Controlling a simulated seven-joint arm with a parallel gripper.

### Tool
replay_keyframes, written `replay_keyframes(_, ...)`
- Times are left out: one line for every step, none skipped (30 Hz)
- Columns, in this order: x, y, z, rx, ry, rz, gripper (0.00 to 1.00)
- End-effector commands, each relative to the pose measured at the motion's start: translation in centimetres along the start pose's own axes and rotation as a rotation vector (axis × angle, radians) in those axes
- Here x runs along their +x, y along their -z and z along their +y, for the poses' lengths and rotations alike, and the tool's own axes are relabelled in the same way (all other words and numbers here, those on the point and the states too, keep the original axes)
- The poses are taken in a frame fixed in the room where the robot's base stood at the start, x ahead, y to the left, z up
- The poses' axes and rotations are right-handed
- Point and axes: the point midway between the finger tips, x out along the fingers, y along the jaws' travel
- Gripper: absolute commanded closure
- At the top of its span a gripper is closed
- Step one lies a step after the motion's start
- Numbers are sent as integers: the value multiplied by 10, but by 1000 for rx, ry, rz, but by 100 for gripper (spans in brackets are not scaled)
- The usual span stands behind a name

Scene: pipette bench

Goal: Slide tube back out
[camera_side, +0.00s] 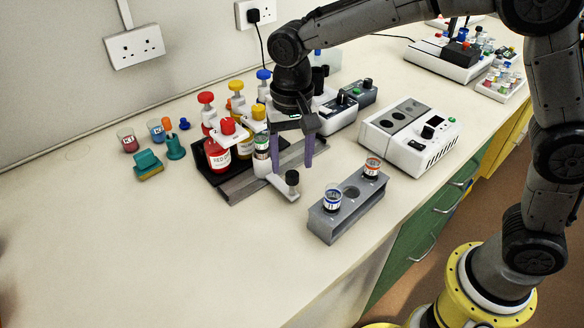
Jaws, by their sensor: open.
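A tube with a white and green band (261,148) stands upright in a small white holder (262,168) at the front of the bottle station. My gripper (292,168) is just to the right of this tube, pointing down. Its two purple fingers are apart with nothing between them. Whether the near finger touches the tube cannot be told. A grey rack (345,212) stands to the right, holding a blue-banded tube (332,201) at its near end and an orange-banded tube (373,168) at its far end. Its middle hole is empty.
Bottles with red (217,155) and yellow tops stand on a black tray behind the tube. A black knob (292,178) on a white arm is below my gripper. A white device (408,135) stands right. The front left bench is clear.

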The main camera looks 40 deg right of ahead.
Motion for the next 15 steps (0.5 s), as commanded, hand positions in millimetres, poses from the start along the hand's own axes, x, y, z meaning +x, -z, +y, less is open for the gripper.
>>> replay_keyframes(9, 0, 1, 0, -3, -3, 35)
replay_keyframes(13, 0, 0, 0, -3, -3, 35)
replay_keyframes(17, 0, 0, 0, -2, -2, 35)
replay_keyframes(20, 0, 0, 0, -2, -2, 35)
replay_keyframes(22, 0, 0, 0, -2, -2, 35)
replay_keyframes(25, 0, 0, 0, -1, -1, 35)
replay_keyframes(27, 0, 0, 0, -1, -1, 35)
replay_keyframes(28, 0, 0, 0, -1, -1, 35)
replay_keyframes(29, 0, 0, 0, -1, -1, 35)
replay_keyframes(30, 0, 0, 0, 0, 0, 35)
replay_keyframes(30, 0, 0, 0, 0, 0, 35)
replay_keyframes(31, 0, 0, 0, 0, 0, 35)
replay_keyframes(31, 0, 0, 0, 0, 0, 35)
replay_keyframes(31, 0, 0, 0, 0, 0, 35)
replay_keyframes(31, 0, 0, 0, 0, 0, 35)
